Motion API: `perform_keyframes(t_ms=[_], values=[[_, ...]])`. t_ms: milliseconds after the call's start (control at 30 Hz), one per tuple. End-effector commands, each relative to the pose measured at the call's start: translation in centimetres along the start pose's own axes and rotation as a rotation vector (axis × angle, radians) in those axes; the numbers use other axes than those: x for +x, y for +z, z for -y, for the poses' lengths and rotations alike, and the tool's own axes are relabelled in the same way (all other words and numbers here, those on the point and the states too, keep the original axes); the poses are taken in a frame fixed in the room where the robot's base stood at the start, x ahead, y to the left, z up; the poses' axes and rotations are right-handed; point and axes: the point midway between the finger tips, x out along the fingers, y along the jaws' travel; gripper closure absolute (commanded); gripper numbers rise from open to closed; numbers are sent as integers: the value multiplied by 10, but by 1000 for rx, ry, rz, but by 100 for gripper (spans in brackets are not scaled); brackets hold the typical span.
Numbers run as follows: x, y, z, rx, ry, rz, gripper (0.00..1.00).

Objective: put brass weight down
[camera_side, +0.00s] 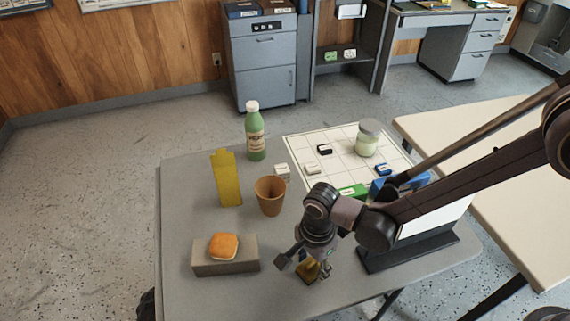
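The brass weight (307,271) is a small gold-brown block near the front of the grey table (185,295), directly below my gripper (305,268). My gripper points down, with one dark finger to the left of the weight and the other at its right side. The left finger is splayed outward, with a gap between its tip and the weight. The gripper's body hides the weight's top. I cannot tell for certain whether its base touches the table.
A bun (224,246) sits on a grey block (226,268) at left. A brown cup (270,195), yellow carton (226,180) and green bottle (255,133) stand behind. A jar (367,138) and small boxes are on a gridded white sheet (340,140). A dark-based stand (410,252) is close on the right.

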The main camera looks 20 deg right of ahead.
Motion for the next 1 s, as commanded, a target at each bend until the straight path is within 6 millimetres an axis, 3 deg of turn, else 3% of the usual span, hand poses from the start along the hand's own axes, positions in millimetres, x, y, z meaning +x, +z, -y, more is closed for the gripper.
perform_keyframes(t_ms=[467, 1000], values=[[-8, 0, 0, 0, 0, 0, 35], [-101, 0, 0, 0, 0, 0, 35]])
